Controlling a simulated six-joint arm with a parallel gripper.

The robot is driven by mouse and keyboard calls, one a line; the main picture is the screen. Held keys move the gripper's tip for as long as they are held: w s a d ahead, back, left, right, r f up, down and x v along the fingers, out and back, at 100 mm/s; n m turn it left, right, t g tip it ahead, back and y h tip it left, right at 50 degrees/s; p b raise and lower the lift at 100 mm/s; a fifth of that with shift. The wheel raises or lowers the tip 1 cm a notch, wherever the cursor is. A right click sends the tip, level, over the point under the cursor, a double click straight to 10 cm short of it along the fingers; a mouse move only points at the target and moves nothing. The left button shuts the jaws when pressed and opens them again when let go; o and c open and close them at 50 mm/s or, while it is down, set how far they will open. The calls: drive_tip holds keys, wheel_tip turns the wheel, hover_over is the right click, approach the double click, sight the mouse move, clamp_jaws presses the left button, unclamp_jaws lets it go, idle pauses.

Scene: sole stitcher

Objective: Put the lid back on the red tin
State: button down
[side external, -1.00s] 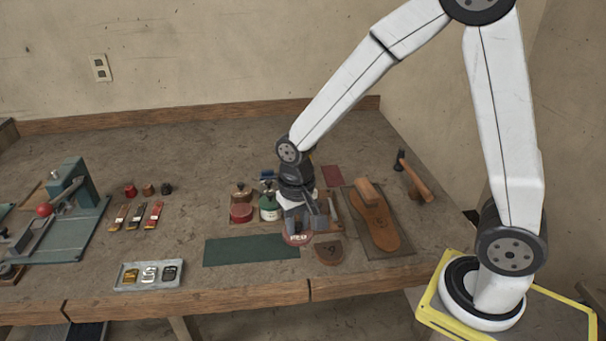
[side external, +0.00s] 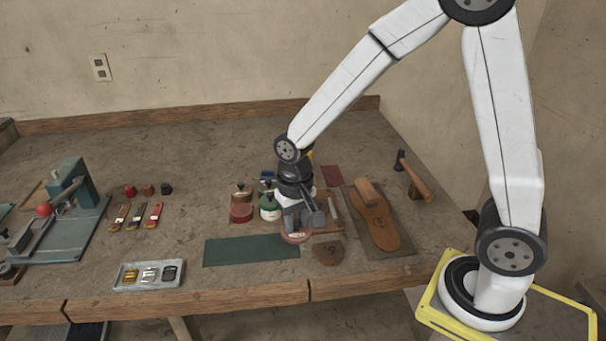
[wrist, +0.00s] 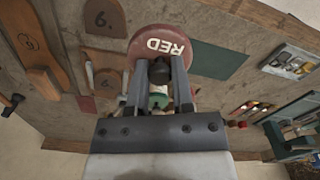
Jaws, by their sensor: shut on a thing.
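My gripper (side external: 294,227) is shut on the red lid (side external: 296,239) and holds it low near the right end of the green mat. In the wrist view my gripper (wrist: 159,76) has its fingers around a dark knob in the middle of the lid (wrist: 172,36), which reads "RED". The red tin (side external: 241,213) stands to the left of and behind my gripper in the side view, apart from the lid. The gap under the lid is too small to judge.
A green-and-white jar (side external: 269,208) stands between the red tin and my gripper. The green mat (side external: 250,250) lies bare in front. A brown sole-shaped piece (side external: 376,222) lies to the right, and a metal tray (side external: 150,275) to the front left.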

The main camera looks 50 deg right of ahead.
drive_tip(key=w+d, duration=0.2)
drive_tip(key=w, duration=1)
approach(241, 209)
drive_tip(key=shift+f, duration=0.25)
drive_tip(key=shift+f, duration=3)
drive_tip(key=shift+f, duration=0.2)
idle(0.4)
